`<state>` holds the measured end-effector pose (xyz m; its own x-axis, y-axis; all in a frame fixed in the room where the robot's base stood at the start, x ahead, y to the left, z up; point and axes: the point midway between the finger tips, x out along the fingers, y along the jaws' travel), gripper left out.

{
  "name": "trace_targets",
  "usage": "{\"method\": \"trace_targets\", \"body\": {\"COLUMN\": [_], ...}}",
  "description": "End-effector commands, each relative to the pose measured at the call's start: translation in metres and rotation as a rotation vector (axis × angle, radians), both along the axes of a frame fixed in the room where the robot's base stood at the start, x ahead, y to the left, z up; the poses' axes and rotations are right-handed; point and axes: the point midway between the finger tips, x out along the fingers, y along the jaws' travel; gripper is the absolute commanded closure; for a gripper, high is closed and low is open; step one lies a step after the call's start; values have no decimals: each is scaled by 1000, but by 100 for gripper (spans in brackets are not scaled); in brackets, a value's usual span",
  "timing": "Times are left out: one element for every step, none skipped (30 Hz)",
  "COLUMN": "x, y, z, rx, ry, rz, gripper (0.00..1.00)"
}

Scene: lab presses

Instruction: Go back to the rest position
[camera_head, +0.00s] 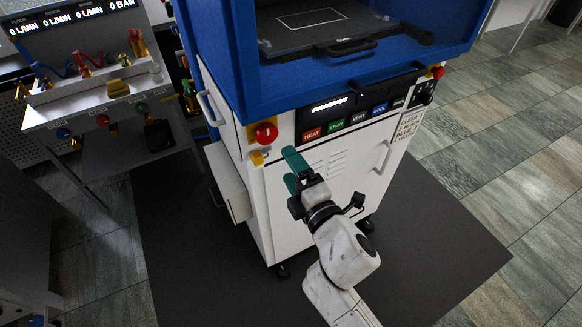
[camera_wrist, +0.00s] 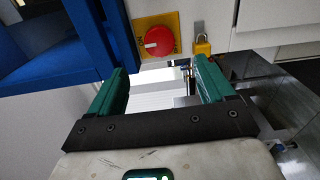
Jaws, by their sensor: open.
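The press has a row of coloured buttons (camera_head: 345,123) and a blue chamber with a dark platen (camera_head: 325,28). A gas panel bench (camera_head: 95,100) with valves stands at the left. A dark mat (camera_head: 430,225) lies under the press. Tiled floor at the right is clear.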

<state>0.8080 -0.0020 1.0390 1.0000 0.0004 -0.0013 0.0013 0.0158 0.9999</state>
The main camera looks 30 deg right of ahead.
Motion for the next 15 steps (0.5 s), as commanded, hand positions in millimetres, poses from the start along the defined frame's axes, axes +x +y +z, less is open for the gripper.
{"method": "trace_targets", "body": {"x": [0,0,0,0,0,0,0,0,0,-1,-1,-3,-5,-8,-13], "y": [0,0,0,0,0,0,0,0,-1,-3,-5,-11,-17,-24,-35], "z": [0,0,0,0,0,0,0,0,-1,-1,-3,-6,-10,-15,-23], "rx": [0,0,0,0,0,0,0,0,4,12,25,52,80,116,175], "ry": [0,0,0,0,0,0,0,0,3,8,16,34,53,78,116], "rz": [0,0,0,0,0,0,0,0,-3,-9,-18,-39,-59,-85,-128], "gripper": [18,18,18,18,18,18,18,18,18,18,18,18,18,18,18]}}
